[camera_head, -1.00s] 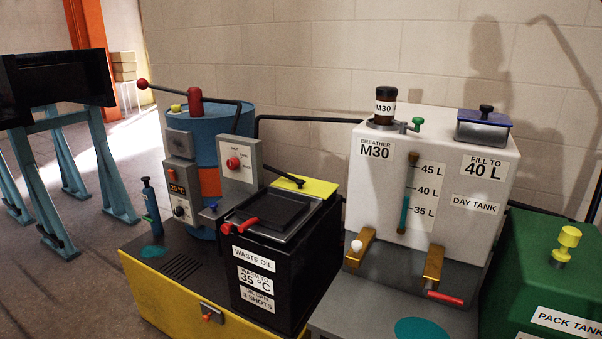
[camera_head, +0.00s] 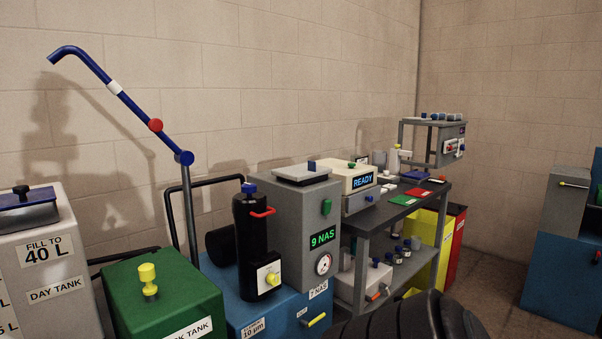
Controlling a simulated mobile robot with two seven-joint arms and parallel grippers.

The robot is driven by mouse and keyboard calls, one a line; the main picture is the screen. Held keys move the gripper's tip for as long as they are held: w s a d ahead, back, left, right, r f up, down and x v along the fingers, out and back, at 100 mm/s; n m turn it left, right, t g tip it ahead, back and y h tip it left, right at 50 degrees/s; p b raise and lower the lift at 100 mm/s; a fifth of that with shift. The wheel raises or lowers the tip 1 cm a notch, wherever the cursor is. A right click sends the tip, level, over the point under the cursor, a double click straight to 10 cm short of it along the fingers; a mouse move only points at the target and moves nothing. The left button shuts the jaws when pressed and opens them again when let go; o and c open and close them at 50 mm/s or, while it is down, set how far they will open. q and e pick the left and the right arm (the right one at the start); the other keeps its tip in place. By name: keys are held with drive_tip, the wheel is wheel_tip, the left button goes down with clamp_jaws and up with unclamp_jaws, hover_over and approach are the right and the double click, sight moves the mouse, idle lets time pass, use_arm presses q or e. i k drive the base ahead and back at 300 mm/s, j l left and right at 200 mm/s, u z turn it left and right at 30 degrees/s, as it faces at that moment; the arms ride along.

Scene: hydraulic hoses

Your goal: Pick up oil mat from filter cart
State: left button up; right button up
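What looks like the filter cart has a blue base (camera_head: 237,309) with a "10 µm" label. On it stand an upright black filter canister (camera_head: 249,232) with a red handle and a grey cabinet (camera_head: 283,219) reading "9 NAS". A flat grey piece (camera_head: 301,174) with a blue knob lies on top of the cabinet. A dark cylinder (camera_head: 221,247) shows partly behind the canister. I cannot tell which of these, if any, is the oil mat. Neither of my grippers is in view.
A green pack tank (camera_head: 130,297) and the white day tank (camera_head: 25,250) stand left of the cart. A dark workbench (camera_head: 427,203) with a "READY" device (camera_head: 352,180) stands to its right, before yellow and red bins. A dark rounded shape covers the bottom edge. Floor shows at right.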

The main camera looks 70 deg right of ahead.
sight(302, 172)
drive_tip(key=z, duration=2.35)
